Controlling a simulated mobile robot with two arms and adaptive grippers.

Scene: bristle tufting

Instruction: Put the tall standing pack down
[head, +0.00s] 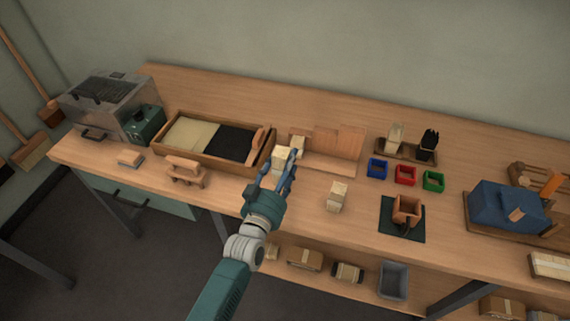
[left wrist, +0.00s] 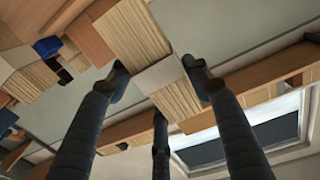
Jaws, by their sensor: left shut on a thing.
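My left gripper (head: 286,168) is shut on a pale, banded bristle pack (head: 280,157) over the near part of the bench, beside the wooden board. In the left wrist view, the dark fingers (left wrist: 160,90) close around this pack, and its pale band and bristle strands (left wrist: 178,100) show between them. I cannot tell in the head view whether its base touches the bench. A further pale pack (head: 337,196) stands alone on the bench to the right. My right gripper is out of view.
A wooden tray (head: 213,160) with pale and black bristle lies to the left. Blue (head: 377,169), red (head: 405,175) and green (head: 433,181) bins stand to the right. A wooden holder (head: 406,210) sits on a dark mat. Bench is clear around the lone pack.

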